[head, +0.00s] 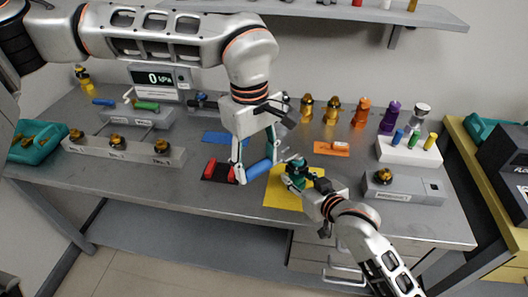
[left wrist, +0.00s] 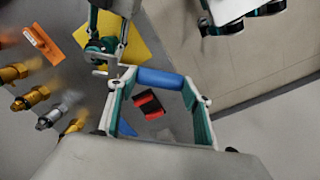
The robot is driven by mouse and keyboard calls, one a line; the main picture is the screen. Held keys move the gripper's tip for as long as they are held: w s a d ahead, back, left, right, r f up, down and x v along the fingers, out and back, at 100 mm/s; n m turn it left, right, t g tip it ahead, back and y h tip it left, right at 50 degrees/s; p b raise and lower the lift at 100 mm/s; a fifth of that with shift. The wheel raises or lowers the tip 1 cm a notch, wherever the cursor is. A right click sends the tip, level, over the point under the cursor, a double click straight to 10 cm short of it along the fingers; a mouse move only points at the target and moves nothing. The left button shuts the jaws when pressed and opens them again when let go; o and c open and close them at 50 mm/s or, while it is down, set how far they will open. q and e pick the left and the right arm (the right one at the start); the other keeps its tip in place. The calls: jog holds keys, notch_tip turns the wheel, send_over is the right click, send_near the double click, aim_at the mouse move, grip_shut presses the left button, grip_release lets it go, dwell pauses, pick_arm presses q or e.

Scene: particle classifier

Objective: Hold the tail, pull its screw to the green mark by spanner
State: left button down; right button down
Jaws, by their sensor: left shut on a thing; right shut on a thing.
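My left gripper (head: 258,168) points down over the middle of the bench, its fingers closed on a blue cylinder (head: 260,170). In the left wrist view the cylinder (left wrist: 160,78) lies across between the fingers. My right gripper (head: 296,174) is over the yellow mat (head: 283,197), just right of the cylinder's end, and is shut on a small dark and grey piece, mostly hidden by its fingers. In the left wrist view a grey hooked piece (left wrist: 112,68) sits between the right gripper and the cylinder. I cannot tell which part is the spanner, and no green mark is clear.
A dark mat with red pieces (head: 231,174) lies left of my left gripper. A blue mat (head: 219,137) and an orange mat (head: 331,149) lie behind. Brass fittings (head: 332,110) stand at the back. A grey block (head: 405,187) is at right.

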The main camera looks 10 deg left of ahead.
pick_arm(q)
jog(key=shift+s+a+r+n, duration=0.1)
jog(key=shift+s+a+n, duration=0.05)
jog(key=shift+s+n, duration=0.3)
jog(key=shift+w+d+f, duration=0.15)
jog(key=shift+f, duration=0.55)
jog(key=shift+w+d+f, duration=0.1)
jog(key=shift+f, duration=0.65)
jog(key=shift+w+d+f, duration=0.15)
jog(key=shift+f, duration=0.55)
jog(key=shift+w+d+f, duration=0.1)
jog(key=shift+w+f, duration=0.05)
jog(key=shift+f, duration=0.1)
jog(key=shift+w+d, duration=0.15)
jog(key=shift+w, duration=0.1)
jog(key=shift+w+d, duration=0.95)
jog(key=shift+w, duration=0.25)
